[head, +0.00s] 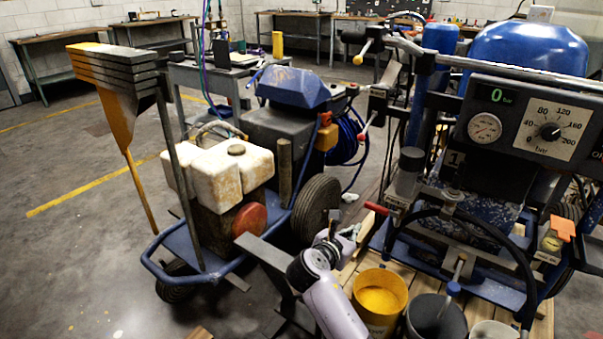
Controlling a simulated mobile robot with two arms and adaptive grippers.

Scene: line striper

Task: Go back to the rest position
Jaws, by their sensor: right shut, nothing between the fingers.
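My right arm comes in from the bottom centre of the head view, pale lilac with dark joints. My right gripper (326,240) is small, dark and partly hidden by the arm's own links. It is shut and holds nothing. It appears in front of the blue striper cart's wheel (316,208), left of the yellow bucket (378,298). I cannot tell whether it touches anything. My left gripper is not in view.
The blue-framed cart (190,262) carries white tanks (232,172). A machine with a gauge panel (530,122) fills the right side. Buckets, including a dark one (436,318), stand on a wooden pallet. Workbenches (100,31) line the back. Grey floor (70,255) is open at left.

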